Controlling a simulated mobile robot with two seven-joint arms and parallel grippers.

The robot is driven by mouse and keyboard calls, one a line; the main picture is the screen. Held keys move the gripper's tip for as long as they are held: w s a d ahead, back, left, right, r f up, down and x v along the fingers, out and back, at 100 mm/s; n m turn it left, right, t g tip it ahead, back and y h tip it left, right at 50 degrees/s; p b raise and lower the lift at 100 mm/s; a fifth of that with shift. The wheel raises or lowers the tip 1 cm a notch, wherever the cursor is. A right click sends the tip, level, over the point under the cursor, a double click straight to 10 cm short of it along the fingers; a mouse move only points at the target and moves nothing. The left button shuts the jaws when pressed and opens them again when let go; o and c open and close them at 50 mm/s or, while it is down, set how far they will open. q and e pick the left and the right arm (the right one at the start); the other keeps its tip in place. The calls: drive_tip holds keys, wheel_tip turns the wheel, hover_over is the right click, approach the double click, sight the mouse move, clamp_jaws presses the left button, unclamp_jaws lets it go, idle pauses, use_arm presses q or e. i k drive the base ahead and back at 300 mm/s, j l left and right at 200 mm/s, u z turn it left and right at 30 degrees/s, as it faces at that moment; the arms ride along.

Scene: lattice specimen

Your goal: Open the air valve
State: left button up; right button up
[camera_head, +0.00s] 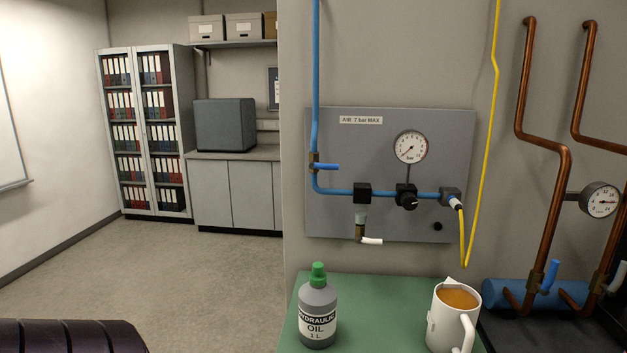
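A grey panel (455,135) labelled "AIR 7 bar MAX" is fixed to the wall. A blue air pipe (315,80) comes down its left side and bends right along the panel. A valve (314,161) sits on the vertical run. Its blue lever (328,167) points right, across the pipe. A white lever (371,241) sticks out to the right below a black filter block (362,193). A pressure gauge (410,147) stands above a black regulator knob (407,199); its needle points to the lower left. Neither of my grippers is in view.
A green-topped table (385,295) below the panel bears a hydraulic oil bottle (318,310) and a white mug (446,327) of brown drink. Copper pipes (540,140) and a second gauge (601,200) are at right. A dark ribbed thing (70,337) is at lower left. The left floor is mostly clear.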

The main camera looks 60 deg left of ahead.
sight(312, 165)
drive_tip(key=u, duration=1.2)
